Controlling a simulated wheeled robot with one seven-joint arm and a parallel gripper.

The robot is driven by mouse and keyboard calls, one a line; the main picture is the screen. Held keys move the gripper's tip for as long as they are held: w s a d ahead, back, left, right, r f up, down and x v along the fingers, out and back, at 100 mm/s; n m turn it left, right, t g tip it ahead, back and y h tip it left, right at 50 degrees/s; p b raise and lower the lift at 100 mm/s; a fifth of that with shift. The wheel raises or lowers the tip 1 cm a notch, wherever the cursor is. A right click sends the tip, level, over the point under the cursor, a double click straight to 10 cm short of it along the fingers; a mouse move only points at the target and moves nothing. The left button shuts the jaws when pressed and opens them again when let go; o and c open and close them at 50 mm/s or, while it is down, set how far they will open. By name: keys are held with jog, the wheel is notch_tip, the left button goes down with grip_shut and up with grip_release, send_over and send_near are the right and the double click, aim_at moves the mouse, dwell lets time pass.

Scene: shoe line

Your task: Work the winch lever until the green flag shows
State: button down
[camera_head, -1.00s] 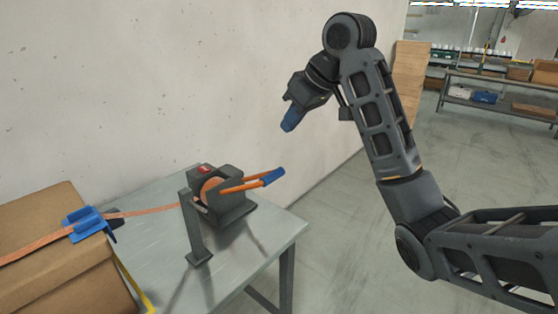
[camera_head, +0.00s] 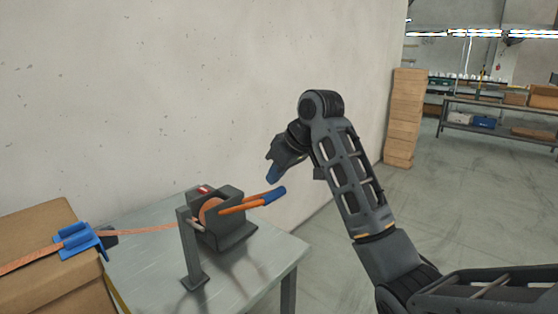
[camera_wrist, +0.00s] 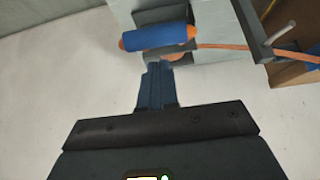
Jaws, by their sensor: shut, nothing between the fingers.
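The winch (camera_head: 232,236) is a dark grey housing with an orange drum, standing on the metal table. Its lever (camera_head: 240,205) has orange arms and a blue grip (camera_head: 274,196), and points right, slightly upward. A small red flag (camera_head: 203,189) shows on top of the winch; no green shows. My gripper (camera_head: 273,175) has blue fingers, shut and empty, pointing down just above the lever grip. In the wrist view the shut fingers (camera_wrist: 154,70) sit just short of the grip (camera_wrist: 155,37); I cannot tell whether they touch it.
An orange strap (camera_head: 145,229) runs left from the winch to a blue corner piece (camera_head: 77,241) on a cardboard box (camera_head: 35,225). A grey post (camera_head: 189,250) stands before the winch on the table (camera_head: 262,262). The wall is close behind; open floor lies right.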

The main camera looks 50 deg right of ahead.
jog(key=shift+s+f, duration=0.2)
jog(key=shift+f, duration=0.7)
jog(key=shift+f, duration=0.1)
jog(key=s+f+t+b, duration=0.5)
jog(key=f+b, duration=0.5)
jog(key=f, duration=0.3)
jog(key=shift+s+t+b, duration=0.2)
jog(key=shift+t+b, duration=0.1)
jog(key=shift+f, duration=0.1)
